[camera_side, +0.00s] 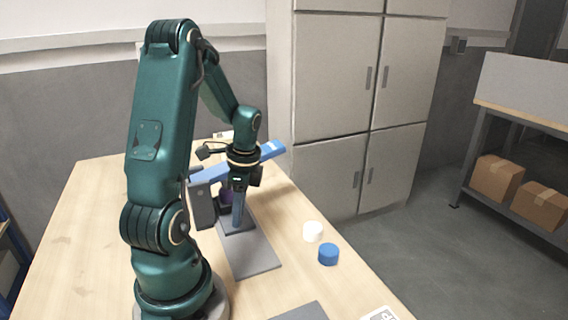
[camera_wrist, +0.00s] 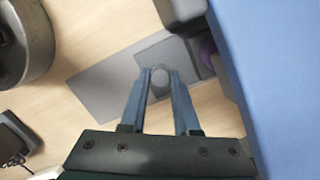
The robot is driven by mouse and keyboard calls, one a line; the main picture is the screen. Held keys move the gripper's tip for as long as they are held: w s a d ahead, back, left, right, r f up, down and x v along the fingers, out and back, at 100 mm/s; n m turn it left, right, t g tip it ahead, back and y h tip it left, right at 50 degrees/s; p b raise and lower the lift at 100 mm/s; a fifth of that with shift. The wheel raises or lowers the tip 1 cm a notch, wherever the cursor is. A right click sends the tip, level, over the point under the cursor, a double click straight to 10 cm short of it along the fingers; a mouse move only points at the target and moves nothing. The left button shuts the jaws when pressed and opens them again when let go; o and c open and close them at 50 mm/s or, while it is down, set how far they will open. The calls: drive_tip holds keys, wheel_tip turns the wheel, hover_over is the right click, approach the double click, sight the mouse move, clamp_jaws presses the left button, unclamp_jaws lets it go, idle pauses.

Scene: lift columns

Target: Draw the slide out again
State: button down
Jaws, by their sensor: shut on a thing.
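My gripper (camera_side: 238,222) points down with its fingertips low over the slide, a dark grey square plate that shows in the wrist view (camera_wrist: 151,60). In the wrist view my fingers (camera_wrist: 160,84) are shut on a small round grey knob (camera_wrist: 161,78) on the slide. The slide lies on a longer, lighter grey base plate (camera_side: 254,258). Its far end reaches toward a dark grey upright column (camera_side: 202,204). A purple part (camera_side: 226,195) shows beside the column, mostly hidden by my gripper. Where the slide ends under the column is hidden.
A blue beam (camera_side: 272,150) runs across behind my wrist, above the column. A white disc (camera_side: 312,231) and a blue cylinder (camera_side: 328,254) stand right of the base plate. A dark flat panel (camera_side: 301,312) lies at the front edge.

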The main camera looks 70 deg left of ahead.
drive_tip(key=shift+w+d, duration=0.1)
drive_tip(key=shift+d, duration=4.95)
drive_tip(key=c, duration=0.7)
unclamp_jaws()
drive_tip(key=shift+r, duration=3)
drive_tip(key=d+r+n+t, duration=0.2)
drive_tip(key=d, duration=0.1)
drive_tip(key=d+r+n+t, duration=0.2)
drive_tip(key=d, duration=0.2)
drive_tip(key=d+r+n+t, duration=0.2)
drive_tip(key=d+r+t, duration=0.1)
drive_tip(key=d, duration=0.1)
drive_tip(key=shift+w+d+r+h, duration=0.1)
drive_tip(key=shift+w+d+h, duration=0.1)
drive_tip(key=shift+w+h, duration=0.2)
